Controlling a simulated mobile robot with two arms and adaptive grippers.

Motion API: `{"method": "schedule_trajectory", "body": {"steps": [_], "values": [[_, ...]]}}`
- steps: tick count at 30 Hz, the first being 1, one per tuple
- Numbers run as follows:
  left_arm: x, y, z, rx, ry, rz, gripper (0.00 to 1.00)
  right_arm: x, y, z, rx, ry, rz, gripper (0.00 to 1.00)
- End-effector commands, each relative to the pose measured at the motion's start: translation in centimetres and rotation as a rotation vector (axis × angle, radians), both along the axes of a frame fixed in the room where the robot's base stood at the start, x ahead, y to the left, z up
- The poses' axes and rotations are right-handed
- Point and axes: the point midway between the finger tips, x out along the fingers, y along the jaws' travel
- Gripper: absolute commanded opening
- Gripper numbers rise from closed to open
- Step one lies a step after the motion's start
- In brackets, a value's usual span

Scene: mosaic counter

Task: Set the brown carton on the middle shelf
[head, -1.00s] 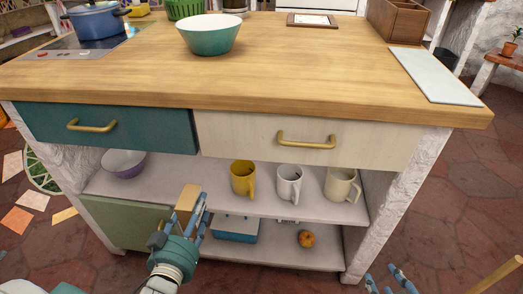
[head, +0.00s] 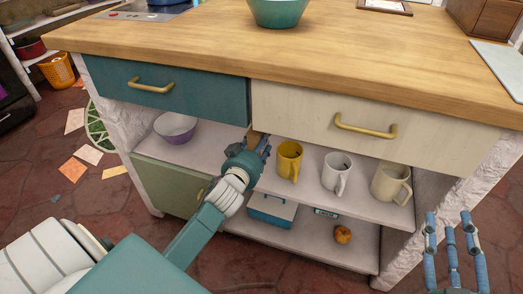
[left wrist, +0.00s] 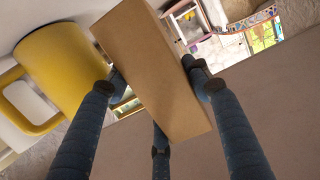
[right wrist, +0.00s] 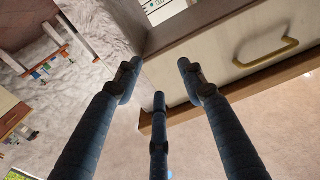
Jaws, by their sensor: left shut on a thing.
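The brown carton (left wrist: 155,70) is between the fingers of my left gripper (left wrist: 155,85), which is shut on it. In the head view the carton (head: 256,137) is mostly hidden behind my left gripper (head: 260,148). The gripper reaches into the opening of the middle shelf (head: 208,152), between the purple bowl and the yellow mug. I cannot tell whether the carton touches the shelf. My right gripper (head: 452,225) is open and empty, in front of the counter at the right.
On the middle shelf stand the purple bowl (head: 175,128), yellow mug (head: 289,160), white mug (head: 335,172) and cream mug (head: 391,183). The yellow mug is close to my left gripper. Above are a teal drawer (head: 180,92) and a cream drawer (head: 360,125). A blue box (head: 272,210) is below.

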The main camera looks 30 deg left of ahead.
Motion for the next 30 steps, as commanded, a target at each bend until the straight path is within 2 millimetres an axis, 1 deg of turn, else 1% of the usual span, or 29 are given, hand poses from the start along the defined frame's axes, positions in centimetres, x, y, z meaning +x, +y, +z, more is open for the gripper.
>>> {"method": "schedule_trajectory", "body": {"steps": [2,5,9,13,15,18,29,30], "values": [[0.0,0.0,-0.5,0.000,-0.001,-0.001,0.05,0.0,0.2,1.1,0.014,-0.054,0.003,0.40],[0.0,0.0,-1.5,-0.001,0.000,0.000,0.05,-0.3,0.4,3.4,0.041,-0.156,0.010,0.40],[0.0,-0.1,-2.5,0.000,-0.002,-0.001,0.05,-1.2,0.6,6.7,0.081,-0.301,0.018,0.40],[-0.1,-0.1,-3.1,-0.001,-0.002,-0.001,0.05,-2.0,0.6,8.8,0.108,-0.396,0.024,0.40],[-0.1,0.0,-3.2,0.000,-0.002,-0.001,0.05,-2.4,0.6,9.4,0.115,-0.424,0.025,0.40],[-0.1,0.0,-3.3,0.000,-0.002,-0.001,0.05,-2.5,0.6,9.8,0.119,-0.439,0.026,0.40],[-0.1,0.0,-3.4,0.000,-0.002,-0.001,0.05,-2.7,0.6,10.1,0.124,-0.456,0.026,0.40],[-0.1,0.0,-3.6,0.000,0.002,0.000,0.53,-2.8,0.5,10.2,0.125,-0.460,0.027,0.40]]}}
